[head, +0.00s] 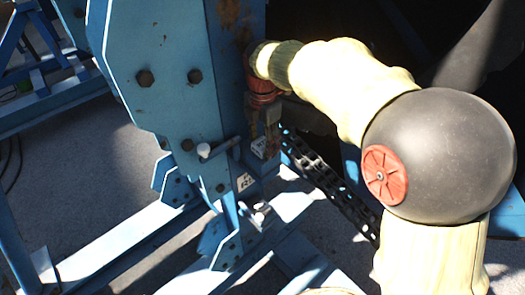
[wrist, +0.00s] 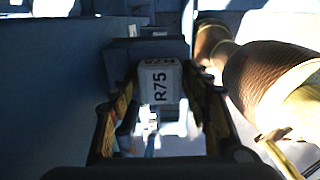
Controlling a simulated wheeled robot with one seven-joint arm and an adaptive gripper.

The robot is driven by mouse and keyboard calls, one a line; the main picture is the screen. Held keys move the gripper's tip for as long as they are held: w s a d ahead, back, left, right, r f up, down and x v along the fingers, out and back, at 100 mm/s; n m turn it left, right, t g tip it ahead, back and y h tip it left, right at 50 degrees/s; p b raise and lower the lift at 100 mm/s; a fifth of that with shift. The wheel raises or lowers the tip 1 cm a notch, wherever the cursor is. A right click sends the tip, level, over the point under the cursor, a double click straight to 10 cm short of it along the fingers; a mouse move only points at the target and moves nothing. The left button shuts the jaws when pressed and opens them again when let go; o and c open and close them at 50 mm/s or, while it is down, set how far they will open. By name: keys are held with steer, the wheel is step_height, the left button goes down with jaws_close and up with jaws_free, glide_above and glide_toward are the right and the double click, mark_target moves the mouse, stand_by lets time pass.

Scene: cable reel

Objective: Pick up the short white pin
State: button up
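A short pin with a white, rounded end (head: 204,150) and a grey shaft sticks out of the blue frame in the head view. I cannot tell whether it is the task's pin. My gripper (head: 268,132) is to its right, beside the blue upright and apart from this pin. In the wrist view the fingers of my gripper (wrist: 163,82) stand apart. A pale block marked R75 (wrist: 159,84) shows between the fingertips; contact with it is unclear. Bright white shapes (wrist: 152,140) lie lower between the fingers, too overexposed to identify.
A blue steel upright (head: 180,70) with dark bolts stands left of my gripper. A black cable chain (head: 325,180) runs below my arm. Blue floor beams (head: 120,245) cross the grey floor (head: 85,180). Another small whitish fitting (head: 258,213) sits low on the frame.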

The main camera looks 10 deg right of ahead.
jaws_close()
steer(key=shift+r, duration=0.1)
stand_by(0.4)
step_height(320, 180, up, 10)
steer(key=shift+f+b, duration=0.15)
steer(key=shift+b, duration=0.75)
steer(key=shift+r, duration=0.2)
steer(key=shift+r+p, duration=0.7)
steer(key=shift+s+f, duration=0.1)
